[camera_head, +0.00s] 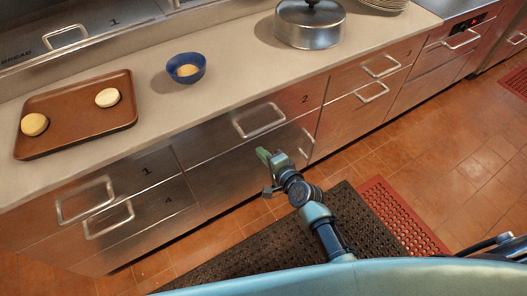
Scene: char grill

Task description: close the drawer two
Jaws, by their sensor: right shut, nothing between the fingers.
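Drawer two (287,112) is a steel front marked "2" under the counter, with a bar handle (258,120). Its front looks about level with the neighbouring fronts; I cannot tell whether a small gap is left. My right gripper (263,156) has green fingers that are shut and empty. It shows just below the handle of drawer two, in front of the lower steel panel. I cannot tell whether it touches the front. My left gripper is not in view.
Drawers with bar handles marked 1 (86,200) and 4 (108,219) are at left. The counter holds a brown tray (75,118) with two buns, a blue bowl (186,69) and a lidded pot (309,24). A dark mat (270,243) and a red mat (400,218) lie on the floor.

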